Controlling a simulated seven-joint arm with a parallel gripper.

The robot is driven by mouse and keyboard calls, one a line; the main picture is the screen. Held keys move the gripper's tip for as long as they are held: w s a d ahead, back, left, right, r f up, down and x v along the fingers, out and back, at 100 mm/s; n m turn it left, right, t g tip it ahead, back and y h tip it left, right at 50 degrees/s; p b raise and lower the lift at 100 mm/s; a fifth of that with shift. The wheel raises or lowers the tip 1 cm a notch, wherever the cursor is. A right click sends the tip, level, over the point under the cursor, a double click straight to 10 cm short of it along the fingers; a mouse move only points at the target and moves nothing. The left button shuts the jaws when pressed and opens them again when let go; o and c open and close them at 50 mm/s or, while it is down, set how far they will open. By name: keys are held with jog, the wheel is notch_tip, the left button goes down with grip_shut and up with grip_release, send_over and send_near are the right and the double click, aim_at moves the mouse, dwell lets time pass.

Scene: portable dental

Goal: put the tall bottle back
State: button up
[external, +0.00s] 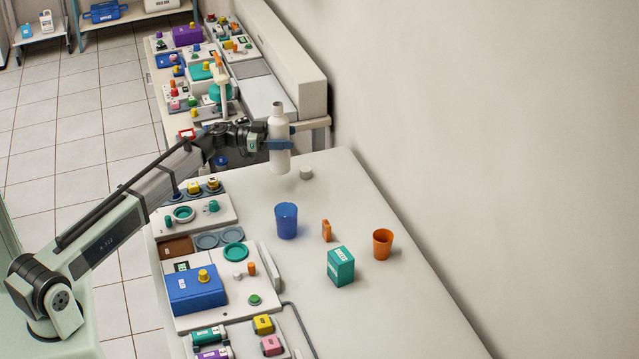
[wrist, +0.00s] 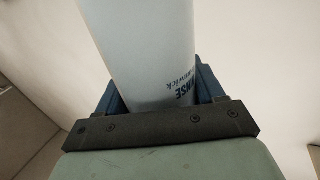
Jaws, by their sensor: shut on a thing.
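The tall bottle (external: 279,152) is white with a narrower neck. It is upright in my gripper (external: 280,144), held above the far end of the light table. My gripper is shut on its body with blue fingers. In the wrist view the bottle (wrist: 150,50) fills the middle, with part of a printed label reading "RINSE", and it sits between the fingers of my gripper (wrist: 160,98). A small white cap-like piece (external: 306,172) lies on the table just right of and below the bottle.
On the table (external: 400,310) stand a blue cup (external: 286,220), a small orange item (external: 326,230), a teal box (external: 340,266) and an orange cup (external: 383,244). The right side of the table is clear.

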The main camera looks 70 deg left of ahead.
aim_at(289, 162)
jog(key=shift+f, duration=4.7)
jog(key=o, duration=1.2)
jog(key=shift+r, duration=0.2)
jog(key=v, duration=0.7)
jog(key=shift+s, duration=0.2)
jog(key=shift+a, duration=0.1)
